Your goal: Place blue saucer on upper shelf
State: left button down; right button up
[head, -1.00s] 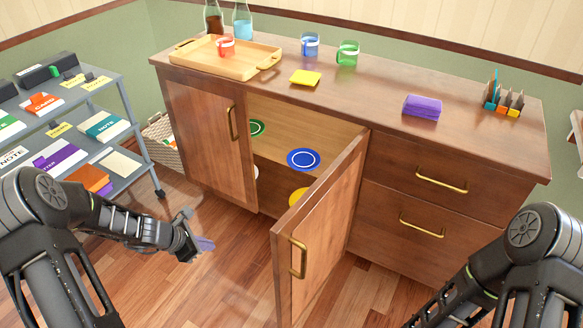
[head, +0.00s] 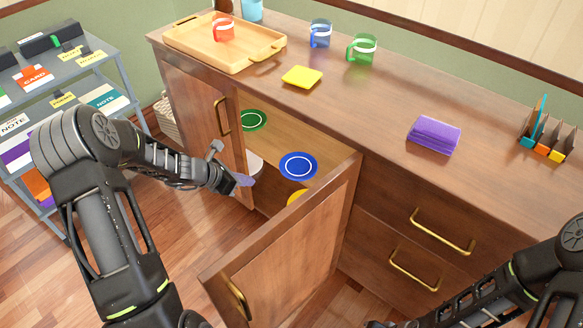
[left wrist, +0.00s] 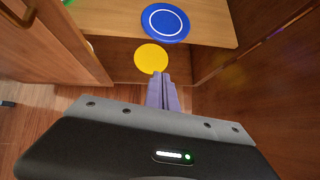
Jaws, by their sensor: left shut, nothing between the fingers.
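The blue saucer (head: 298,166) with a white ring lies flat on the upper shelf (head: 276,147) inside the open cabinet. It also shows in the left wrist view (left wrist: 165,23), near the shelf's front edge. My left gripper (head: 244,180) is shut and empty, in front of the cabinet opening, left of the blue saucer and apart from it. In the left wrist view its closed purple fingers (left wrist: 162,92) point toward the lower yellow saucer (left wrist: 151,58). My right arm shows at the lower right, but its fingers are not visible.
A green saucer (head: 252,120) lies on the upper shelf at the left. The open right door (head: 285,255) juts forward; the left door (head: 205,120) stands left of the opening. A tray (head: 225,45), mugs and a yellow cloth (head: 302,76) are on the countertop.

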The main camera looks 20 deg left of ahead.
pick_arm(q)
jog(key=shift+w, duration=0.1)
jog(key=shift+d, duration=0.1)
jog(key=w+d+r+b+x, duration=0.1)
jog(key=w+r+x, duration=0.1)
jog(key=x, duration=1)
jog(key=shift+w+f, duration=0.15)
jog(key=shift+f, duration=0.1)
jog(key=shift+d, duration=0.1)
